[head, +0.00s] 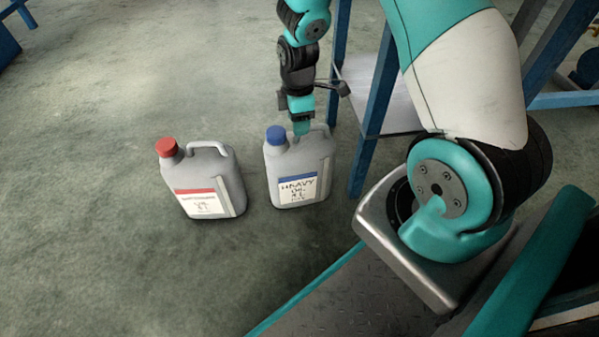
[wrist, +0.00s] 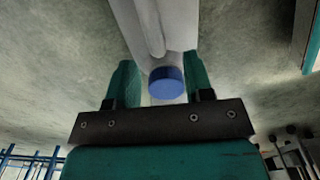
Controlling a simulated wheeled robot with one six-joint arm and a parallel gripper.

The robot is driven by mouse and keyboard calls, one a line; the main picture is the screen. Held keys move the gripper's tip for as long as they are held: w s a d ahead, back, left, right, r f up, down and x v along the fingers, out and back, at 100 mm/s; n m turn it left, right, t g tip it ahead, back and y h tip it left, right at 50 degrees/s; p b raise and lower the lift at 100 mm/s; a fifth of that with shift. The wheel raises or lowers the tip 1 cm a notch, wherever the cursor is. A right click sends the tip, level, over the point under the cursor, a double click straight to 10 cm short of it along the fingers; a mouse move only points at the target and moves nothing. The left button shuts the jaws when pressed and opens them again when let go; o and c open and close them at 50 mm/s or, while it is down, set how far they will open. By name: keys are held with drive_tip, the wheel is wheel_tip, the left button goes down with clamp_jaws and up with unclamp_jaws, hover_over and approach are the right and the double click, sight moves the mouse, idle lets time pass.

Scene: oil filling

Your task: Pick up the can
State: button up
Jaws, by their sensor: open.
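Two grey cans stand upright on the floor. The can with the blue cap (head: 300,172) has a blue-striped label reading "HEAVY OIL". The can with the red cap (head: 207,182) stands to its left, with a red-striped label. My gripper (head: 301,126) is at the top of the blue-capped can, by its handle. In the wrist view, the open green fingers of my gripper (wrist: 160,85) are on either side of the blue-capped can (wrist: 155,30), whose cap and handle show between them. Whether the fingers touch the can cannot be told.
A blue-legged table frame (head: 372,115) with a pale lower shelf (head: 395,105) stands just right of the blue-capped can. The concrete floor (head: 80,200) to the left is clear. A narrow gap separates the two cans.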

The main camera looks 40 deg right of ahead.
drive_tip(key=f+b, duration=0.4)
drive_tip(key=f, duration=0.1)
drive_tip(key=shift+d, duration=0.2)
drive_tip(key=shift+r, duration=0.15)
clamp_jaws()
